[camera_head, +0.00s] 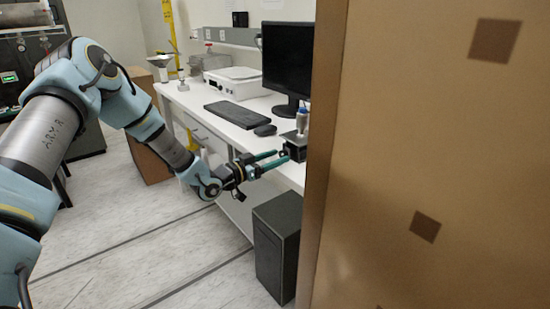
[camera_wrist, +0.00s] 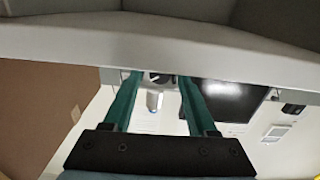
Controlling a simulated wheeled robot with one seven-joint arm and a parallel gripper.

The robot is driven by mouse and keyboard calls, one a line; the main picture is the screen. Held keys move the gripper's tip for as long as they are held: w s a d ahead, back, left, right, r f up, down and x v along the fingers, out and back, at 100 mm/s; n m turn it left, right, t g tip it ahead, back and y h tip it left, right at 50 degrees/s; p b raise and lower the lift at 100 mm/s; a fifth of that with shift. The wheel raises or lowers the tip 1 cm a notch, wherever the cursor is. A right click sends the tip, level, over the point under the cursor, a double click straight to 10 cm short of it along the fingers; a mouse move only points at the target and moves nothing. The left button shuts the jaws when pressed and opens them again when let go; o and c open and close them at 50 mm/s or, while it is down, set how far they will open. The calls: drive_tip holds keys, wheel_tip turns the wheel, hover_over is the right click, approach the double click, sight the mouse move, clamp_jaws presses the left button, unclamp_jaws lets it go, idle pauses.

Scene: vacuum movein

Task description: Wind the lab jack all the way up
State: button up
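The lab jack (camera_head: 297,149) is a small dark unit at the front edge of the white bench, partly cut off by a brown panel. A small bottle with a blue cap (camera_head: 301,122) stands on it. My gripper (camera_head: 284,157) reaches in from the left, its teal fingers level with the jack's near side. In the wrist view, which looks upside down, my gripper (camera_wrist: 161,76) has its fingers apart, with a dark round knob (camera_wrist: 158,77) between their tips and a gap on each side. The bottle (camera_wrist: 154,99) shows beyond. The jack's height is hard to tell.
The brown panel (camera_head: 420,160) fills the right side and hides the bench's right end. A monitor (camera_head: 289,62), keyboard (camera_head: 236,114), mouse (camera_head: 265,130) and white balance (camera_head: 236,82) stand on the bench. A dark computer case (camera_head: 277,245) stands below.

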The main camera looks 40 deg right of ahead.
clamp_jaws()
idle(0.3)
drive_tip(key=m+b, duration=0.1)
drive_tip(key=b, duration=0.2)
drive_tip(key=shift+f+m+b, duration=0.3)
drive_tip(key=shift+f, duration=0.05)
drive_tip(key=shift+r+m+b, duration=0.25)
drive_tip(key=shift+m+b, duration=0.45)
drive_tip(key=shift+b, duration=0.2)
drive_tip(key=shift+o, duration=1.1)
unclamp_jaws()
drive_tip(key=shift+r, duration=0.1)
drive_tip(key=shift+a, duration=0.15)
